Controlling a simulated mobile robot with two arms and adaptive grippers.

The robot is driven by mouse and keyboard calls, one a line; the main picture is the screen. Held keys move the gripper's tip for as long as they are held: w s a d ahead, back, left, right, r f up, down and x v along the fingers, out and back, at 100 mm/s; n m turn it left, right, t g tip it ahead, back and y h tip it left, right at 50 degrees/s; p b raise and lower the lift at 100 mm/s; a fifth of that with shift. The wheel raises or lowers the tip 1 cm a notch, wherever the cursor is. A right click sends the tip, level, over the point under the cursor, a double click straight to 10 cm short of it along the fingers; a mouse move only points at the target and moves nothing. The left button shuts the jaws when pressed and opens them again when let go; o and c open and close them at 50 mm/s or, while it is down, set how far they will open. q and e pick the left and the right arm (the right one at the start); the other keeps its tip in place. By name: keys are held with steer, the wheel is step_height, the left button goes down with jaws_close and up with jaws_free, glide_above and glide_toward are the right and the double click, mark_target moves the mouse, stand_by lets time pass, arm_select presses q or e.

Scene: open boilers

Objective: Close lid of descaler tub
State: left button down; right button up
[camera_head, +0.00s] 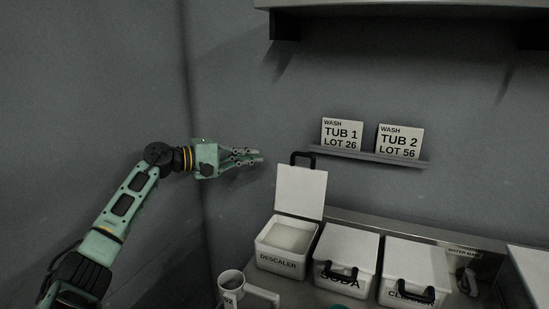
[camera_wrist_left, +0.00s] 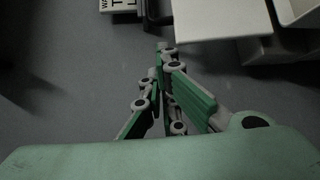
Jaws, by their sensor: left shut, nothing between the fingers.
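The descaler tub (camera_head: 281,259) is a white box on the counter with DESCALER on its front. Its lid (camera_head: 300,190) stands open and upright at the back, with a black handle (camera_head: 303,158) on top. White contents show inside. My left gripper (camera_head: 261,156) is shut and empty, in the air to the left of the lid handle and apart from it. In the left wrist view my left gripper's fingers (camera_wrist_left: 164,50) point toward the wall, with the white lid (camera_wrist_left: 222,18) at upper right. My right gripper is not in view.
The soda tub (camera_head: 345,249) and cleaner tub (camera_head: 416,261) stand closed to the right. A grey mug (camera_head: 232,286) is in front on the left. A shelf (camera_head: 400,8) hangs above.

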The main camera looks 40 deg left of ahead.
arm_select(q)
steer(key=p+x, duration=0.4)
steer(key=x, duration=0.5)
steer(key=shift+w+d, duration=0.15)
steer(key=shift+d, duration=0.05)
steer(key=shift+s+r+b, duration=0.1)
steer(key=shift+s+b, duration=0.45)
